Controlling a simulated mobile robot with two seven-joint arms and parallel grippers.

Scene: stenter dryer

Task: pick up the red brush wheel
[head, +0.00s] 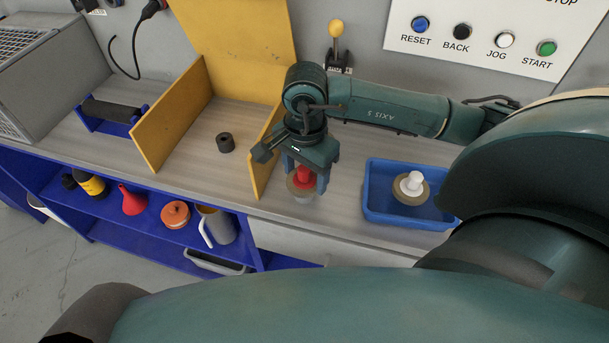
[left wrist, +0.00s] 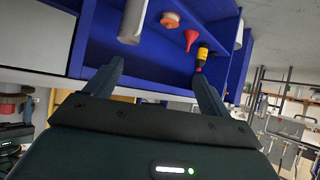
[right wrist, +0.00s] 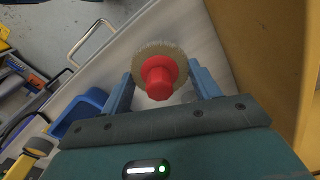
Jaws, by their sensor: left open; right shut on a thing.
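The red brush wheel (head: 303,177) has a red hub and a tan bristle ring. My right gripper (head: 308,169) points down over the worktop with its jaws shut on the wheel. In the right wrist view, the red hub (right wrist: 158,78) sits between the two fingers (right wrist: 162,84), with the bristle ring beyond it. I cannot tell whether the wheel touches the worktop. My left gripper (left wrist: 158,70) is open and empty in the left wrist view, facing the blue shelf unit. It does not show in the head view.
A blue tray (head: 372,213) holding a white brush wheel (head: 411,184) stands to the right. Yellow panels (head: 172,118) stand to the left, with a dark cylinder (head: 225,142) between them. A control panel (head: 470,60) and a yellow-knobbed lever (head: 336,30) are behind. Shelves below hold a red funnel (head: 133,201).

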